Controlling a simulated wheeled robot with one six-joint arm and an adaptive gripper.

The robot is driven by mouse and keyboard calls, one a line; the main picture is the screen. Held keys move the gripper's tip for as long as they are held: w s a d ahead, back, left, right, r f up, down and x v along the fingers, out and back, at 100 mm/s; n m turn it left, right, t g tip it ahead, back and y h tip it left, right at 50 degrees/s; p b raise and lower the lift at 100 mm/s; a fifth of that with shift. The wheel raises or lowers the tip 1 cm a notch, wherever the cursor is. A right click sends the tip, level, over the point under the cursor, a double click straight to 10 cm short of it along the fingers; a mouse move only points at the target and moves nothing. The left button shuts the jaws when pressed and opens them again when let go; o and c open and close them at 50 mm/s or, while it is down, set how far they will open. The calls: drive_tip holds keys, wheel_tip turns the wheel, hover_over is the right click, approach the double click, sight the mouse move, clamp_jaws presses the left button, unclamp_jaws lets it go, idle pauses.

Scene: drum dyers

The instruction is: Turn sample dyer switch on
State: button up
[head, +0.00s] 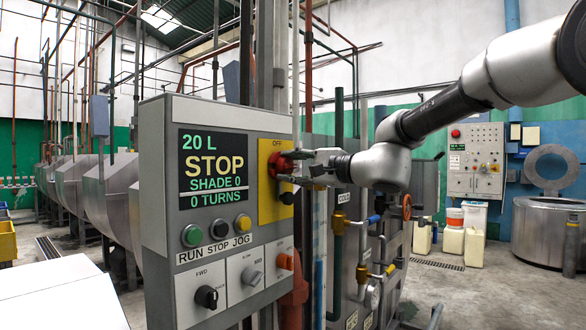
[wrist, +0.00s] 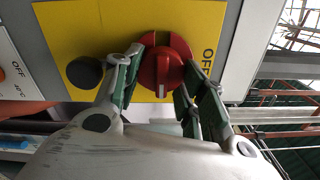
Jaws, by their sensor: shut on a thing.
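A red rotary switch (head: 276,165) sits on a yellow plate (head: 270,210) on the right of a grey control panel (head: 160,200). The plate is marked OFF above the switch. My gripper (head: 291,167) is at the switch, reaching from the right. In the wrist view, its fingers (wrist: 160,84) are shut on the red switch (wrist: 163,66), one on each side of its raised handle. A white mark on the handle points down in that view, not at the OFF label on the right. The panel display (head: 213,168) reads 20 L, STOP, SHADE 0, 0 TURNS.
A black knob (wrist: 84,72) is beside the switch on the yellow plate. RUN, STOP and JOG buttons (head: 218,228) and lower selector knobs (head: 206,297) are on the panel. Pipes and valves (head: 362,262) stand below my arm. Another panel (head: 474,160) hangs at the back right.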

drive_tip(key=o, duration=1)
drive_tip(key=shift+o, duration=0.2)
drive_tip(key=v, duration=1.2)
